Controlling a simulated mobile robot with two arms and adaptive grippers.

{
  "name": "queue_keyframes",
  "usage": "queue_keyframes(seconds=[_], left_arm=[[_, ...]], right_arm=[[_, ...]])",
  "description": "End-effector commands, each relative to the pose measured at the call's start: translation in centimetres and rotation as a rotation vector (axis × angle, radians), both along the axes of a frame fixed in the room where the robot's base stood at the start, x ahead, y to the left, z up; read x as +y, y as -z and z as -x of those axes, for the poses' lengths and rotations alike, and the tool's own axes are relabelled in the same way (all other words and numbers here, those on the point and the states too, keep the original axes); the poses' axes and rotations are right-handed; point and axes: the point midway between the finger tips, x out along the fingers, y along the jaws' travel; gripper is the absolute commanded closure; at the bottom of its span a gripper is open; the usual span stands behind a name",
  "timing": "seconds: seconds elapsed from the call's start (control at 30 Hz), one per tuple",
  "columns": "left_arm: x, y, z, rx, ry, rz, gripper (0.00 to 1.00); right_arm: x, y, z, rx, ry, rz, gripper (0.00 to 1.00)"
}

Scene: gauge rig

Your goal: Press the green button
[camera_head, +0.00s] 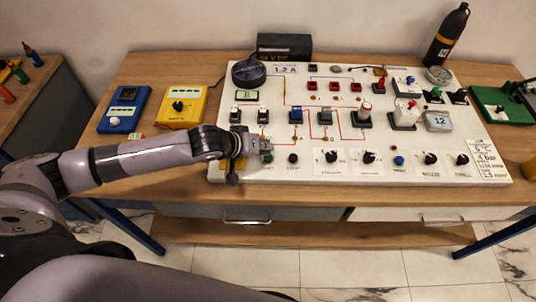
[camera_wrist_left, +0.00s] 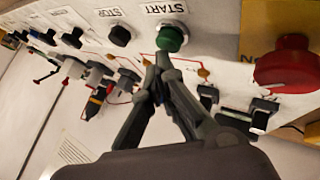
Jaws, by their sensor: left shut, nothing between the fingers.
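The green button (camera_wrist_left: 171,38) is a round cap on the white panel (camera_head: 480,145), with a START label beside it in the left wrist view. My left gripper (camera_wrist_left: 160,66) is shut and empty. Its fingertips appear very close to the button's cap in that view; I cannot tell whether they touch it. In the head view my left gripper (camera_head: 264,147) is over the front left part of the panel, where it largely hides the button. My right gripper is not in view.
A black button (camera_wrist_left: 120,35) labelled STOP is next to the green one. A large red mushroom button (camera_wrist_left: 288,62) on yellow stands on the other side. Several knobs and switches crowd the panel. A blue box (camera_head: 124,109) and a yellow box (camera_head: 184,106) lie left of it.

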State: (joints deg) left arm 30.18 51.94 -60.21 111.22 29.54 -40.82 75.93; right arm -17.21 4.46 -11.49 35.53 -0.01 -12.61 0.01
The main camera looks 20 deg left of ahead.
Motion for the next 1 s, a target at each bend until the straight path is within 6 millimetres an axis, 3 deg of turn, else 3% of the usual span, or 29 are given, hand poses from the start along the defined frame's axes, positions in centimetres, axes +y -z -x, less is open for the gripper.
queue_keyframes(seconds=[1.0], left_arm=[[0.03,0.92,-0.03,0.000,-0.001,-0.001,1.00]], right_arm=[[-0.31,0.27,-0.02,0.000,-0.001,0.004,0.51]])
